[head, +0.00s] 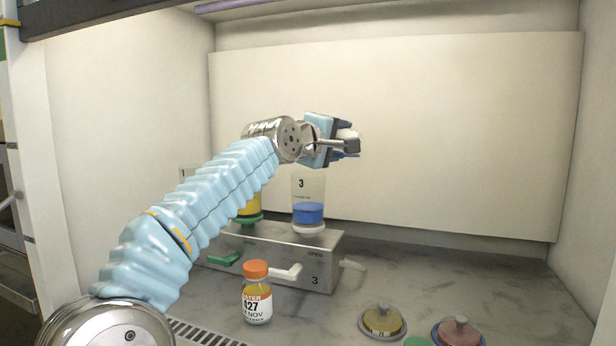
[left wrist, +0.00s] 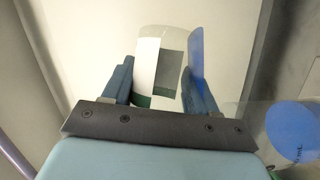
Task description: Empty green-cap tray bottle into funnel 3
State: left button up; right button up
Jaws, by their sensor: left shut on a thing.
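My left gripper (head: 350,146) is above and slightly right of funnel 3 (head: 309,187), at the back of the hood. In the left wrist view my left gripper (left wrist: 162,88) is shut on a clear bottle (left wrist: 172,62) with a white and grey label. A blue band shows along the bottle's right side, and some green shows low between the fingers. The bottle looks tipped, but its mouth is hidden. Funnel 3 is clear, marked 3, and holds blue liquid; it also shows at the right of the left wrist view (left wrist: 293,130). My right gripper is out of view.
Funnel 3 stands on a grey manifold (head: 270,262) with green and white handles. A yellow-filled funnel (head: 252,204) is left of it, partly behind my arm. An orange-capped bottle (head: 257,298) stands in front. Lidded dishes (head: 383,321) and a green disc (head: 417,341) lie front right.

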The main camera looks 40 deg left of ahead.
pick_arm(q)
jog(key=shift+s+a, duration=0.1)
jog(key=shift+a, duration=0.1)
jog(key=shift+s+a+r+n+t+b, duration=0.1)
jog(key=shift+r+n+t+b, duration=0.2)
jog(key=shift+n, duration=0.25)
jog(key=shift+r+n+t+b, duration=0.15)
jog(key=shift+n+t+b, duration=0.2)
jog(key=shift+n, duration=0.2)
dwell(0.4)
jog(key=shift+s+a+r+n+t, duration=0.2)
jog(key=shift+r+n+t, duration=0.25)
jog(key=shift+n, duration=0.65)
jog(key=shift+s+a+r+n+t+y, duration=0.15)
jog(key=shift+r+n+t+y, duration=0.15)
jog(key=shift+n, duration=0.45)
jog(key=shift+a+r+n+t+y, duration=0.15)
jog(key=shift+n+y, duration=0.3)
jog(key=shift+n, duration=0.25)
jog(key=shift+s+a+r+n+t+y, duration=0.15)
jog(key=shift+n+t+y, duration=0.15)
jog(key=shift+n, duration=0.45)
dwell(0.6)
jog(key=shift+s+a+r+n+t+y, duration=0.1)
jog(key=shift+a+n+t+y, duration=0.2)
jog(key=shift+n, duration=0.4)
jog(key=shift+s+a+r+n+g+y, duration=0.1)
jog(key=shift+n+y, duration=0.25)
jog(key=shift+n, duration=0.35)
dwell(0.8)
